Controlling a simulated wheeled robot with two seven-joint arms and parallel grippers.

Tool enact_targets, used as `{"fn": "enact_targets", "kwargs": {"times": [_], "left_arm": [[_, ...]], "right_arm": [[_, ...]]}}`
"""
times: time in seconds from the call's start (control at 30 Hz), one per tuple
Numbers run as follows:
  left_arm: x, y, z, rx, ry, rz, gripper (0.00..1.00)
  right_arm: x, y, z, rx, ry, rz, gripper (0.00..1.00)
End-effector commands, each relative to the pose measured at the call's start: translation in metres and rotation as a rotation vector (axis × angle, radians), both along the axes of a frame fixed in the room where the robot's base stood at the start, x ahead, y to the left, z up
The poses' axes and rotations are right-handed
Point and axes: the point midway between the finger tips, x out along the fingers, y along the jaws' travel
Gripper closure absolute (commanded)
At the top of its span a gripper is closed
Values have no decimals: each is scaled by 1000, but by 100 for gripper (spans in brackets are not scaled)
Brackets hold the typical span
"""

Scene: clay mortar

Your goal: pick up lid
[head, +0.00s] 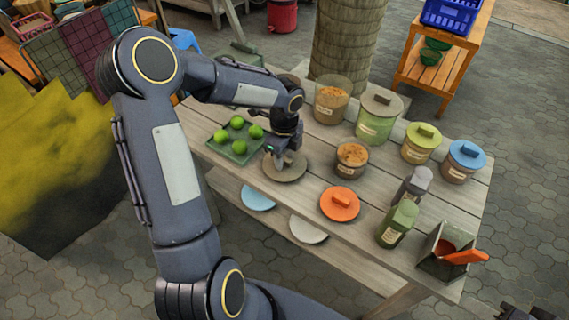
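A round grey-brown lid (291,173) lies flat on the wooden table, right of the green tray. My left gripper (283,161) points down over this lid, with its fingertips at the lid's middle. The fingers hide the lid's handle, so I cannot tell whether they are open or shut on it. An orange lid (340,204) with a raised handle lies near the table's front edge. Two containers stand without lids: a tall jar (331,104) and a small jar (351,161). A dark part at the bottom right corner may be my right gripper (525,312); its fingers are unclear.
A green tray (213,145) holds several limes. Lidded jars (374,122) (420,147) (463,164) stand at the back right. Two shakers (411,187) (397,225) and a metal box (437,258) with an orange scoop stand front right. A trunk-like post (348,45) rises behind the table.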

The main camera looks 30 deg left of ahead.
Motion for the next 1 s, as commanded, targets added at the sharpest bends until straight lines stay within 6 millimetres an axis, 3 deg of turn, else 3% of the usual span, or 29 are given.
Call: {"fn": "enact_targets", "kwargs": {"times": [0.03, 0.27, 0.67, 0.9, 1.0], "left_arm": [[0, 0, 0, 0, 0, 0, 70], [0, 0, 0, 0, 0, 0, 100], [1, 0, 5, 1, -2, 0, 100], [0, -1, 36, 1, -5, -1, 100], [-15, -10, 55, 3, -5, -3, 100]], "right_arm": [[0, 0, 0, 0, 0, 0, 64], [0, 0, 0, 0, 0, 0, 64], [0, 0, 1, 0, 0, 0, 64], [0, 0, 4, 0, 0, 0, 64], [0, 0, 4, 0, 0, 0, 64]]}}
